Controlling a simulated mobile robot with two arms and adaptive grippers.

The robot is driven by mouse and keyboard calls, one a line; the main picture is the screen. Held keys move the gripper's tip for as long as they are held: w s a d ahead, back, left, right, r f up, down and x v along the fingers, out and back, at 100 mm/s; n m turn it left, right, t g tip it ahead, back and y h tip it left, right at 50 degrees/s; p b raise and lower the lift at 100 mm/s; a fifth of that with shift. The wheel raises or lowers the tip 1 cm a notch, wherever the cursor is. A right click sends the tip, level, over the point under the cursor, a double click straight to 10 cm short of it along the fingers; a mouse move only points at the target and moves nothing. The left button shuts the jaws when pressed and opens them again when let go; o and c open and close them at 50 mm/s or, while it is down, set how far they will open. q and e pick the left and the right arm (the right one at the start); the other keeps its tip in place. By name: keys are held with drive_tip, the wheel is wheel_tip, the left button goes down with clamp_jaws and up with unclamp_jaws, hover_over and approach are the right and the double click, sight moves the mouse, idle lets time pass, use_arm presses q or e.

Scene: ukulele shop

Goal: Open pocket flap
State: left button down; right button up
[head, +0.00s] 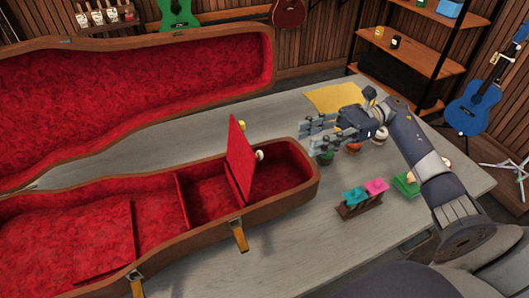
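An open instrument case with a brown rim and red plush lining lies on the grey table; its lower shell (300,158) is nearest and its lid (140,85) stands open behind. A red pocket flap (240,158) stands steeply up, close to upright, at the pocket (210,192) inside the shell, so part of the pocket floor shows. My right gripper (307,138) is to the right of the flap, above the table, apart from the flap. Its fingers are spread with nothing visible between them. My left gripper is not in view.
A small rack with teal (355,195) and pink (377,186) items stands right of the case. A yellow cloth (335,97) and several small objects lie around my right gripper. Shelves (420,60) and a blue ukulele (473,105) stand at the back right. Bare table lies in front of the rack.

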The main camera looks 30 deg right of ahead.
sight(262, 154)
drive_tip(key=a+p, duration=0.2)
drive_tip(key=a, duration=0.1)
drive_tip(key=a+p, duration=0.1)
drive_tip(key=a, duration=0.3)
drive_tip(key=w+a+p, duration=0.1)
drive_tip(key=a+p, duration=0.1)
drive_tip(key=a, duration=0.1)
drive_tip(key=shift+a+f+p, duration=0.3)
drive_tip(key=shift+a+f, duration=0.05)
drive_tip(key=shift+a, duration=0.05)
clamp_jaws()
